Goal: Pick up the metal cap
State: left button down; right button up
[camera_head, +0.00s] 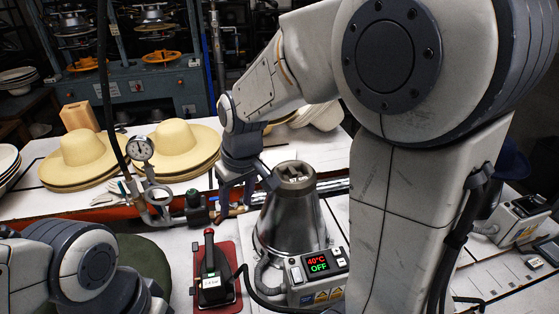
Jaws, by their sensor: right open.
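A shiny metal cone-shaped piece (290,222) with a notched top (295,174) stands upright on the white table, right of the picture's middle. I take it, or its top, to be the metal cap; I cannot tell where the cap ends. My right gripper (246,196) points down just left of the notched top, its jaws open and nothing seen between them. I cannot tell whether a finger touches the metal. My right arm hides much of the right side. Part of my left arm shows at the lower left, but its gripper is out of view.
A control box (319,275) reading 40°C OFF sits before the cone. A black-handled tool (213,280) rests on a red plate left of it. A pressure gauge (140,149) with pipes stands further left. Straw hats (178,150) lie behind on the table.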

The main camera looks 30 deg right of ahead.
jog(key=w+d+r+m+t+p, duration=0.1)
jog(key=w+d, duration=0.2)
jog(key=d, duration=0.3)
jog(key=w+d+r+m+p, duration=0.1)
jog(key=w+d+m, duration=0.15)
jog(key=d, duration=0.35)
jog(key=h, duration=0.1)
send_near(294, 172)
jog(key=p+x, duration=0.1)
jog(key=x, duration=0.2)
jog(key=shift+d+f+m+p, duration=0.1)
jog(key=shift+f+m+p, duration=0.15)
jog(key=shift+p, duration=0.15)
jog(key=p+x, duration=0.3)
jog(key=x, duration=0.2)
jog(key=shift+f, duration=0.1)
jog(key=shift+w+f+h, duration=0.15)
jog(key=shift+f+h, duration=0.15)
pick_arm(q)
notch_tip(294, 172, up, 8)
jog(key=shift+f, duration=0.15)
jog(key=shift+s, duration=0.1)
pick_arm(e)
jog(key=shift+c, duration=0.3)
grip_shut()
